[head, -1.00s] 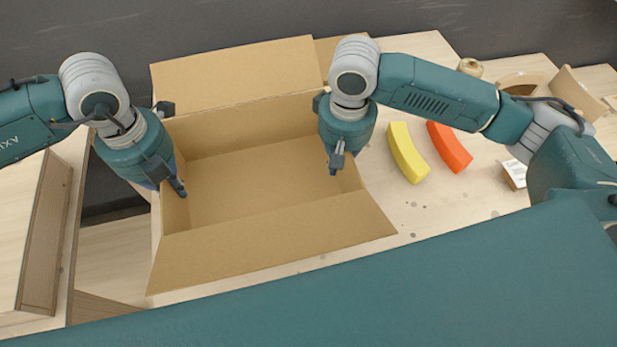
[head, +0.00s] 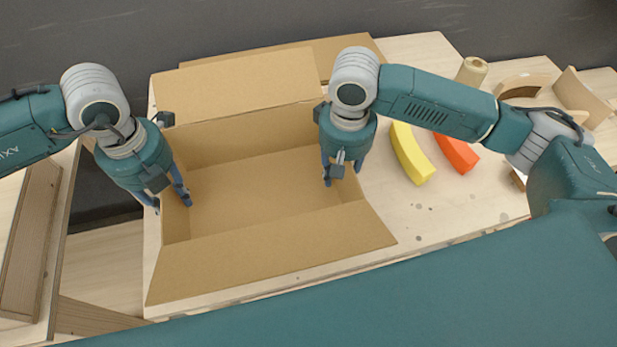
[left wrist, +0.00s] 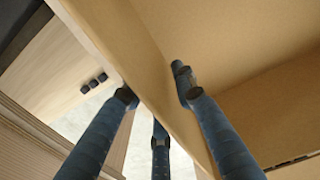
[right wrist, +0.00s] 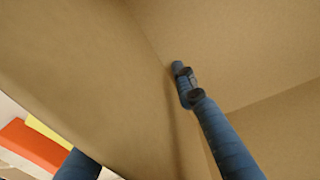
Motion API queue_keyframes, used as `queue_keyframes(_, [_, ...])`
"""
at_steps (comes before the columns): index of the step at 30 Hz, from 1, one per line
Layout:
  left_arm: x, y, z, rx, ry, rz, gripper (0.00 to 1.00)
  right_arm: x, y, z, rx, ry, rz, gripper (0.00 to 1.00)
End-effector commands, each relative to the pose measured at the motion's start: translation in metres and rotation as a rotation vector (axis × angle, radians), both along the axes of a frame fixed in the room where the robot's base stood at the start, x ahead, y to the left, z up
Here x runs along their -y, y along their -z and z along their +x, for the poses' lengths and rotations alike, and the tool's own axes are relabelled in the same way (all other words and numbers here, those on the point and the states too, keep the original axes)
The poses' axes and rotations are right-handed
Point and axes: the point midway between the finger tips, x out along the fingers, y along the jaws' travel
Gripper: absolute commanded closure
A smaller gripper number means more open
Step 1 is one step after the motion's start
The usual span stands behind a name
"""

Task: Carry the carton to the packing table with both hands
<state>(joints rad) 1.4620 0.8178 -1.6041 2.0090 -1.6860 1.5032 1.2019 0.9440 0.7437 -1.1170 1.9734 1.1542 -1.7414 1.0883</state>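The open cardboard carton (head: 250,262) stands on a pale wooden table with its flaps spread; its inside looks empty. My left gripper (head: 166,196) is at the carton's left wall, fingers spread on either side of it. In the left wrist view its fingers (left wrist: 153,88) straddle the wall, with one finger inside. My right gripper (head: 342,174) is at the right wall. In the right wrist view one finger (right wrist: 187,88) is inside against or close to the cardboard; the other is mostly hidden behind the wall. I cannot tell which table is the packing table.
A yellow curved block (head: 411,155) and an orange block (head: 457,153) lie right of the carton. A pale roll (head: 471,71) and wooden curved pieces (head: 577,97) stand at the back right. Wooden furniture (head: 30,240) is at the left, beyond a gap.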

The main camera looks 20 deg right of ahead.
Motion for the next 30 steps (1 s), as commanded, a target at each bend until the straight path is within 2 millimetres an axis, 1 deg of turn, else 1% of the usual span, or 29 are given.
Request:
queue_keyframes(2, [0.001,-0.006,0.001,0.002,0.000,-0.002,0.73,-0.001,0.000,0.000,0.000,-0.001,0.001,0.73])
queue_keyframes(5, [0.001,-0.021,0.002,0.005,0.000,-0.002,0.73,-0.001,0.000,0.000,0.000,-0.001,0.002,0.73])
queue_keyframes(12, [0.001,-0.073,0.002,0.006,0.000,-0.001,0.73,-0.001,0.000,0.000,0.001,-0.002,0.003,0.73])
queue_keyframes(15, [0.000,-0.091,0.001,0.004,0.000,0.000,0.73,-0.001,0.000,0.000,0.001,-0.002,0.003,0.73])
queue_keyframes(18, [0.000,-0.106,0.001,0.003,0.000,0.001,0.73,-0.001,0.000,0.000,0.001,-0.002,0.003,0.73])
queue_keyframes(22, [0.000,-0.116,0.001,0.001,0.000,0.002,0.73,-0.001,-0.001,0.000,0.001,-0.002,0.003,0.73])
queue_keyframes(25, [0.000,-0.119,0.001,0.001,0.000,0.001,0.73,-0.002,-0.007,0.001,0.003,-0.001,0.004,0.73])
queue_keyframes(28, [0.000,-0.119,0.000,0.001,0.000,0.001,0.73,-0.002,-0.020,0.001,0.003,-0.001,0.005,0.73])
queue_keyframes(30, [0.000,-0.119,0.001,0.001,0.000,0.001,0.73,-0.002,-0.034,0.001,0.006,-0.002,0.005,0.73])
